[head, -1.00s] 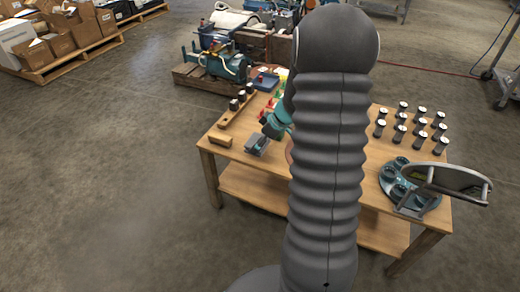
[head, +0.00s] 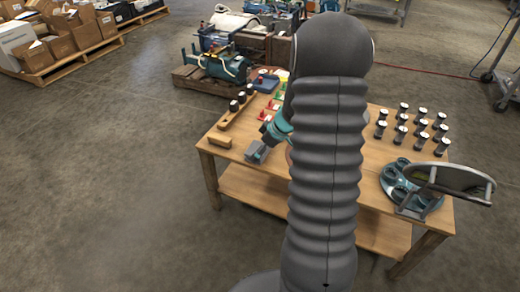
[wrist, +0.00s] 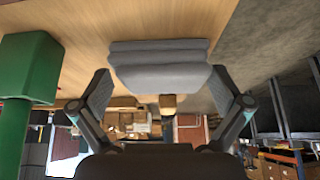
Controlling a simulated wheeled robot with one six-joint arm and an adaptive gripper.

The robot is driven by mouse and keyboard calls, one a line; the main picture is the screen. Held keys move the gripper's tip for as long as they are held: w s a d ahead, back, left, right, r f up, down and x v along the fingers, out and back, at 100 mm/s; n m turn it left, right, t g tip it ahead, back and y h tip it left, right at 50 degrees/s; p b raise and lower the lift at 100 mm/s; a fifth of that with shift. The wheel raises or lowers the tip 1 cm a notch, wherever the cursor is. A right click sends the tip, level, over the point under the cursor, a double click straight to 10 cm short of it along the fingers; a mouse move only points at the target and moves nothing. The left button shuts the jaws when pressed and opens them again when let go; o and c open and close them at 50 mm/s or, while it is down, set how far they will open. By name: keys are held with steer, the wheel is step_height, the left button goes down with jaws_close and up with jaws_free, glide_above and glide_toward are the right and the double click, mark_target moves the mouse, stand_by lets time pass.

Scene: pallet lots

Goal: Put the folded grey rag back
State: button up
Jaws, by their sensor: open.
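The folded grey rag (wrist: 160,66) lies on the wooden table top in the wrist view, which shows the scene upside down. It is a thick light-grey bundle with visible layers. My gripper (wrist: 159,76) is open, one finger to each side of the rag in the picture, with gaps between fingers and cloth. In the head view my arm covers the middle of the table (head: 330,240). The hand reaches down near the table's left front edge, where I cannot clearly tell the rag from the fingers.
A wooden bar with black knobs (head: 238,104) and a small wooden block (head: 220,140) stand near the hand. A green post (wrist: 28,68) stands at left in the wrist view.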

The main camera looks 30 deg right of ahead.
steer(key=p+v, duration=0.3)
steer(key=v, duration=0.9)
steer(key=w+a+r+m+t+h, duration=0.2)
steer(key=r+t+h, duration=0.15)
steer(key=r, duration=0.65)
steer(key=w+a+r+m+t+h, duration=0.1)
steer(key=w+a+r+t+h, duration=0.2)
steer(key=r, duration=0.7)
steer(key=s+r+m+h, duration=0.2)
steer(key=s+r+m, duration=0.15)
steer(key=s, duration=0.45)
steer(key=s+a+f+g+y, duration=0.2)
steer(key=s+a+f, duration=0.2)
steer(key=s+a, duration=0.3)
steer(key=s+a+f+m+g+y, duration=0.1)
steer(key=s+a+f+g+y, duration=0.2)
steer(key=s+a, duration=0.5)
steer(key=s+f, duration=0.1)
steer(key=s, duration=0.4)
steer(key=shift+a+g, duration=0.25)
steer(key=shift+g, duration=0.1)
